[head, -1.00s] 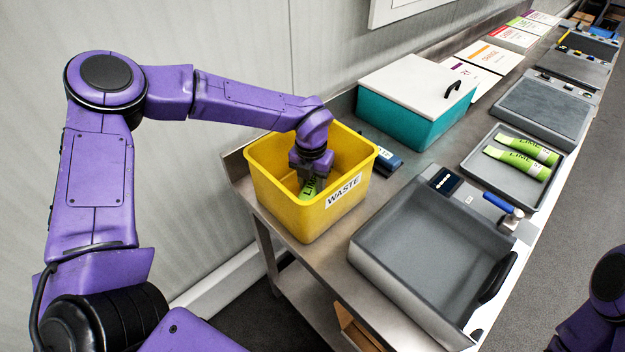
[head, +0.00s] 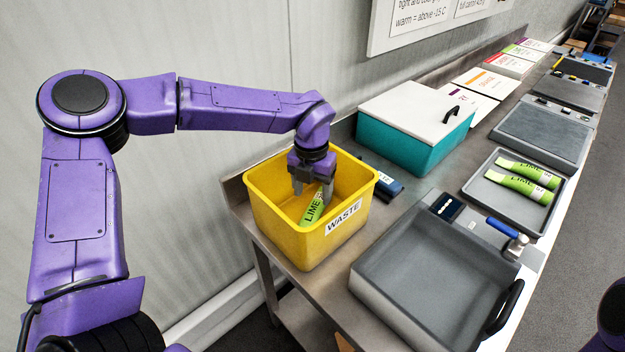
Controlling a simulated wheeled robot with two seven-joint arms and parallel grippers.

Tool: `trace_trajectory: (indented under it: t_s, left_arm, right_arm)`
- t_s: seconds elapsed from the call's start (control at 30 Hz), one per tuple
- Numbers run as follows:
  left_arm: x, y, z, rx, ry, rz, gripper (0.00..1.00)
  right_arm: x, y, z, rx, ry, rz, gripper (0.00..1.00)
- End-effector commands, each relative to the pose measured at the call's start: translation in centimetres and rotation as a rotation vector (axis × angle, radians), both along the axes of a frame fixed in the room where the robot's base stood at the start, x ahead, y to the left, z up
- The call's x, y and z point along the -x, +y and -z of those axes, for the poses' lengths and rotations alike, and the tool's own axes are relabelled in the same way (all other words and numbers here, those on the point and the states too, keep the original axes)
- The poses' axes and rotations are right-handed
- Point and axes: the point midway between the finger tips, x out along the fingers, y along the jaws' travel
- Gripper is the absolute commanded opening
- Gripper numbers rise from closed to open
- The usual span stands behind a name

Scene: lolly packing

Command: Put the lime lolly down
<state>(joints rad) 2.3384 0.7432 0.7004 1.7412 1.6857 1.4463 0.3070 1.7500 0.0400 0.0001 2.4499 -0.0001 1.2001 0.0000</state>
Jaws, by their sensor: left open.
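A green lime lolly (head: 313,208) lies tilted inside the yellow waste bin (head: 268,214), its printed side facing up. My left gripper (head: 312,190) is open, pointing down into the bin just above and beside this lolly. The fingers partly cover the lolly's upper end, and I cannot tell whether they touch it. Two more lime lollies (head: 520,187) lie side by side in a grey tray (head: 474,190) at the right. Only a small part of my right arm shows at the lower right edge; its gripper is out of view.
A teal box with a white lid (head: 410,128) stands behind the bin. A dark blue device (head: 388,188) lies beside the bin. An empty grey tray with a black handle (head: 425,275) is in front. Label cards (head: 485,83) line the back.

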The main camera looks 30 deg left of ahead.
Motion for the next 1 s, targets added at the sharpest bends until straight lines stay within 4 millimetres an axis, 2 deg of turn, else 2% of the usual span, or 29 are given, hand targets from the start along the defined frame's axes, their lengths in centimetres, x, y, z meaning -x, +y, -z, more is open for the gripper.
trace_trajectory:
  t_s: [0.1, 0.27, 0.83, 0.93, 1.0]
  left_arm:
    - [-0.1, 0.1, -2.7, 0.000, -0.004, -0.001, 0.65]
    - [-0.1, 0.1, -5.1, -0.001, -0.002, 0.000, 0.65]
    - [0.0, 0.1, -5.7, 0.000, 0.000, 0.002, 0.65]
    - [-0.1, 0.0, -6.9, 0.002, -0.015, 0.029, 0.65]
    - [-0.1, -0.2, -8.4, 0.006, -0.035, 0.069, 0.65]
  right_arm:
    - [0.0, 0.0, 0.6, 0.000, 0.000, 0.000, 1.00]
    - [0.0, 0.0, 0.7, 0.000, 0.000, 0.000, 1.00]
    - [0.0, 0.0, 0.6, 0.000, 0.000, 0.000, 1.00]
    - [0.0, 0.0, -0.2, 0.000, 0.000, 0.000, 1.00]
    - [0.0, 0.0, -1.3, 0.000, 0.000, 0.000, 1.00]
